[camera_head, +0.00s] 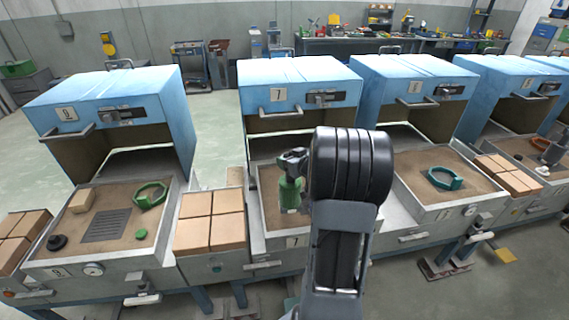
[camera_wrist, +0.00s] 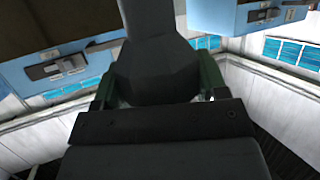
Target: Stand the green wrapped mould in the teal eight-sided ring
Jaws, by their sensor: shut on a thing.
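The green wrapped mould (camera_head: 290,195) is upright in the head view, over the sand tray of the middle oven. My gripper (camera_head: 293,165) is shut on its top end. I cannot tell whether its base touches the sand. Green edges (camera_wrist: 211,76) show on both sides of my dark gripper body in the wrist view; the fingertips are hidden there. The teal eight-sided ring (camera_head: 444,179) lies flat on the sand tray to the right, with its middle empty. My arm hides part of the middle tray.
A green eight-sided ring (camera_head: 150,195), a tan block (camera_head: 82,201), a dark grate (camera_head: 106,226) and a black disc (camera_head: 57,242) lie in the left tray. Tan bricks (camera_head: 211,219) stand between trays. Blue oven hoods (camera_head: 299,84) overhang the backs of the trays.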

